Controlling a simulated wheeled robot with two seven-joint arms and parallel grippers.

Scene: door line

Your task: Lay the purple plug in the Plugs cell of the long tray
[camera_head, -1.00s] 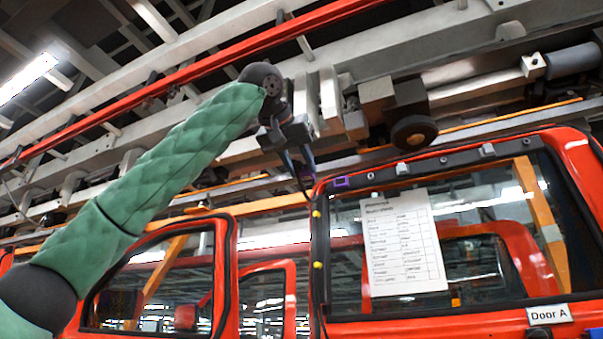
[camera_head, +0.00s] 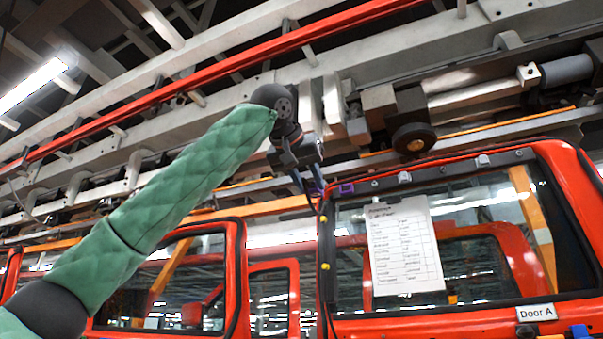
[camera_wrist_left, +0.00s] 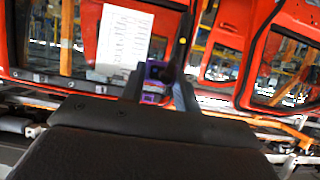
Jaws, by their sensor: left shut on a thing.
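My left gripper (camera_head: 312,188) is shut on the purple plug (camera_head: 317,176), at the upper left corner of the window frame of the red door marked Door A. A second purple, ring-like piece (camera_head: 347,188) sits on the door's dark top edge, just right of the gripper. In the left wrist view, purple shows around the fingers (camera_wrist_left: 160,88). I cannot tell there which part is the held plug. The long tray and its Plugs cell are not in view. My right gripper is not in view.
A printed sheet (camera_head: 405,246) hangs on the red door (camera_head: 450,322), which bears a Door A label (camera_head: 536,312). Yellow pieces (camera_head: 325,266) dot its left upright. Another red door (camera_head: 236,270) stands at left. A blue thing (camera_head: 580,332) shows at the bottom right edge.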

